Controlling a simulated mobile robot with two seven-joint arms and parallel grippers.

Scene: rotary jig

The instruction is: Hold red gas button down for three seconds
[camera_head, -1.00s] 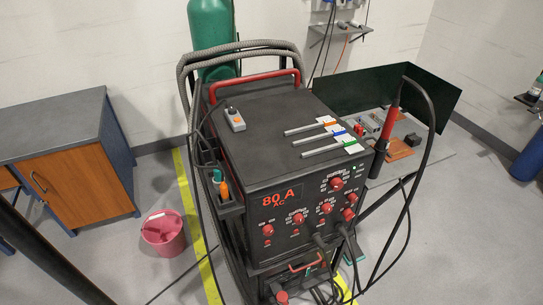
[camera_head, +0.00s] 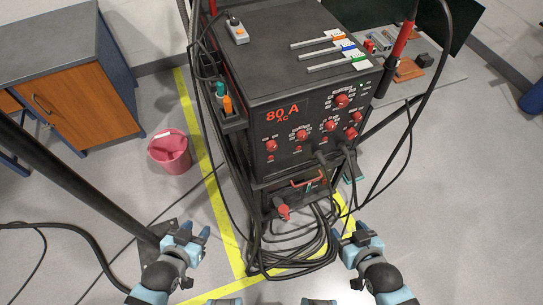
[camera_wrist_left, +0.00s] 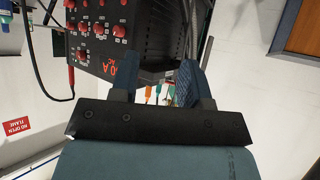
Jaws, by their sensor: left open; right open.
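The dark welding machine (camera_head: 290,75) has a front panel showing "80 A AC" in red. Several red knobs and buttons (camera_head: 330,125) are on it; their labels are too small to read, so I cannot tell which one is the gas button. The panel also shows upside down in the left wrist view (camera_wrist_left: 90,40). My left gripper (camera_head: 188,234) is open and empty, low in front of the machine and left of its cables. Its open fingers (camera_wrist_left: 153,85) also show in the wrist view, apart from the panel. My right gripper (camera_head: 357,238) is open and empty, low to the right, clear of the panel.
Black cables (camera_head: 300,240) loop on the floor in front of the machine. A pink bucket (camera_head: 170,150) and a wooden cabinet (camera_head: 85,105) stand to the left. Three rods (camera_head: 325,52) and a grey remote (camera_head: 237,31) lie on top. A work table (camera_head: 435,75) is behind right.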

